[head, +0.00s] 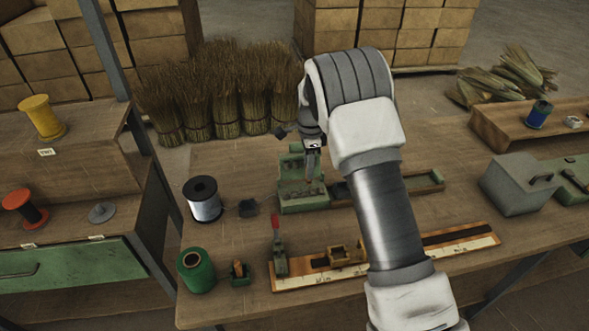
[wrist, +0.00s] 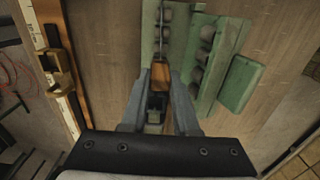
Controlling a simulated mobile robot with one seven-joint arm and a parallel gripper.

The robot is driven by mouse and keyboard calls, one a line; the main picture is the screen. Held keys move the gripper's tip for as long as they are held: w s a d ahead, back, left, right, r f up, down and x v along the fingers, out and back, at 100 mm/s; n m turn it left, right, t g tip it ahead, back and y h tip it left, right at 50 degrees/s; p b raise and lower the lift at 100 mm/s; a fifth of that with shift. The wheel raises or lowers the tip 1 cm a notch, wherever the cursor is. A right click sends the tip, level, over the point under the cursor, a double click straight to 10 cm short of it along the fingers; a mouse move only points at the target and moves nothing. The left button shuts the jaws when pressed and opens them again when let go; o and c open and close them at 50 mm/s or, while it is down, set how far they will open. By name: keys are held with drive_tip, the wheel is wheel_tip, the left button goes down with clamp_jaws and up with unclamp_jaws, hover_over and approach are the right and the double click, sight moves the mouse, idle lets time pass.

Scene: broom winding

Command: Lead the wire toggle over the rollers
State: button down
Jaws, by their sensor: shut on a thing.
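The wooden toggle (wrist: 161,76) is an orange-brown block between my gripper's fingers in the wrist view. A thin wire (wrist: 162,35) runs from it toward the top of that view. My gripper (wrist: 160,92) is shut on the toggle. The green roller stand (wrist: 222,50) lies beyond and beside the fingertips, with grey rollers (wrist: 207,35) in rows. Whether the wire touches the rollers, I cannot tell.
A black-flanged wire spool (head: 204,205) and a green spool (head: 196,272) stand at the bench's left. A wooden rail with a scale (head: 460,246) and a red-handled clamp (head: 279,250) lie in front. A grey box (head: 518,185) stands at right. Broom heads (head: 215,95) stand behind.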

drive_tip(key=w+d, duration=0.2)
drive_tip(key=d, duration=0.7)
drive_tip(key=shift+d, duration=0.3)
idle(0.6)
